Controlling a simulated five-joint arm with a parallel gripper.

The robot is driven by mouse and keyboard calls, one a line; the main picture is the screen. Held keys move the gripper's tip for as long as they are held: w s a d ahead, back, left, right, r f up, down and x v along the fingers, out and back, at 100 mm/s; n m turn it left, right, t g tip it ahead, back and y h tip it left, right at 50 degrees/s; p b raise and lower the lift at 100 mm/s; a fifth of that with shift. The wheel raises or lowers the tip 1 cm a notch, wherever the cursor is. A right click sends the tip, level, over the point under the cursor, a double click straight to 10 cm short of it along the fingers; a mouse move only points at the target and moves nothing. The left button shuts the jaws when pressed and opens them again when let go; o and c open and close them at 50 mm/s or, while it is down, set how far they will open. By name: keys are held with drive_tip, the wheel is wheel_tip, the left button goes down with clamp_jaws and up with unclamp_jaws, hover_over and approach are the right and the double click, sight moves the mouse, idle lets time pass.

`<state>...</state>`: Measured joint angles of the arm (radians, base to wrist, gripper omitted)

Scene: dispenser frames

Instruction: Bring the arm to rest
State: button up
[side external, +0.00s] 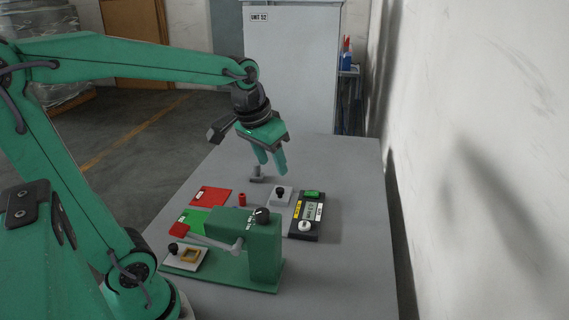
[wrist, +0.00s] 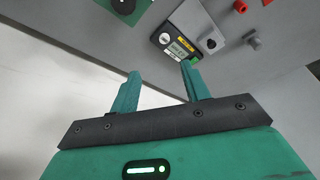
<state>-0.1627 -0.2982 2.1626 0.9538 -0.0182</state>
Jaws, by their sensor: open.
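My gripper (side external: 270,161) hangs above the grey table (side external: 352,178), over its far part, with its fingers pointing down. The two green fingers are apart, with nothing between them. The wrist view also shows my gripper (wrist: 160,84) with its fingers spread and empty. A grey peg-like part (side external: 257,173) stands on the table just below the fingers. My gripper appears clear of everything on the table.
A green dispenser frame (side external: 262,250) stands at the table's front. A white wall (side external: 480,160) borders the right side.

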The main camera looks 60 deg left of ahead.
drive_tip(key=s+d+f+m+t, duration=0.1)
drive_tip(key=s+d+m, duration=0.1)
drive_tip(key=s+d, duration=0.3)
drive_tip(key=s, duration=0.4)
drive_tip(key=shift+s+d+f+t+h, duration=0.15)
drive_tip(key=shift+s+t+h, duration=0.15)
drive_tip(key=shift+s+t, duration=0.1)
idle(1.1)
